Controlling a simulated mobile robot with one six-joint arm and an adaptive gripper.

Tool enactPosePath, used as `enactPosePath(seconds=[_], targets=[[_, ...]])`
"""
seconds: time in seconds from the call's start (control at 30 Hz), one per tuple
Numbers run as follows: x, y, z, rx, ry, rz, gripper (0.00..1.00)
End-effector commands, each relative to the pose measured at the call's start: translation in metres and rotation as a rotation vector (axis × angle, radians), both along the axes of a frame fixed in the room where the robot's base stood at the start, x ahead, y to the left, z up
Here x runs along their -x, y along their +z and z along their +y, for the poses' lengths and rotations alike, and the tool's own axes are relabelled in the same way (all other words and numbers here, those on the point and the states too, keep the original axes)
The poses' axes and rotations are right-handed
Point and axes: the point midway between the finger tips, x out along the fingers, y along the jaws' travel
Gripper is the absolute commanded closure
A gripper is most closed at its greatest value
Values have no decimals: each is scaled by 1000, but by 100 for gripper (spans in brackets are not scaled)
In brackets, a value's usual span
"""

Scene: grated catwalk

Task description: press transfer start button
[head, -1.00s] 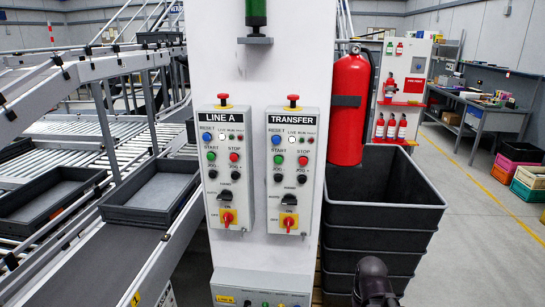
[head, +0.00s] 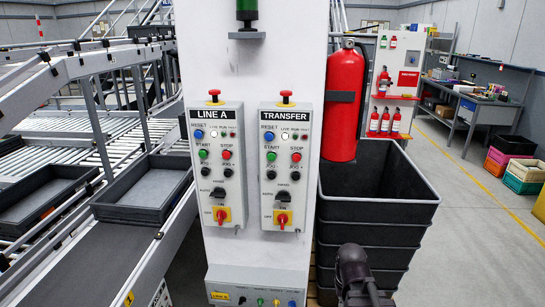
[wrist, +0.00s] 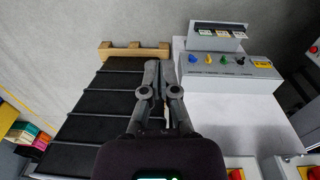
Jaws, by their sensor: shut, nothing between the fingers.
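The TRANSFER control box (head: 284,185) is on the white column in the head view, right of the LINE A box (head: 214,185). Its green start button (head: 271,156) sits below the blue reset button (head: 268,136) and left of the red stop button (head: 296,157). A red mushroom button tops the box. My gripper (wrist: 155,72) is shut and empty in the wrist view, over the bin side of the column. My dark arm end (head: 353,272) shows low in the head view, right of and below the TRANSFER box, apart from it. The start button is not visible in the wrist view.
Stacked dark bins (head: 378,219) stand right of the column, under a red fire extinguisher (head: 341,110). A lower box with coloured knobs (head: 257,286) juts out below. A conveyor with grey trays (head: 147,191) is at left. Floor is open at right.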

Motion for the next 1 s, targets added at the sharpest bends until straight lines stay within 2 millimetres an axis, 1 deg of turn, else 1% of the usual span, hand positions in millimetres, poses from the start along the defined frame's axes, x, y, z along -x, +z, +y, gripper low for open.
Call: enactPosePath(seconds=[0.03, 0.17, 0.27, 0.47, 0.67, 0.77, 0.87, 1.0], targets=[[-6, 10, 3, 16, 16, -6, 100], [-23, 30, 13, 81, 84, -31, 100], [-40, 50, 23, 148, 149, -56, 100], [-78, 99, 49, 306, 305, -120, 100], [-116, 152, 85, 468, 472, -191, 100], [-133, 180, 107, 549, 556, -227, 100], [-149, 209, 132, 630, 639, -265, 100], [-168, 249, 169, 740, 752, -317, 100]])
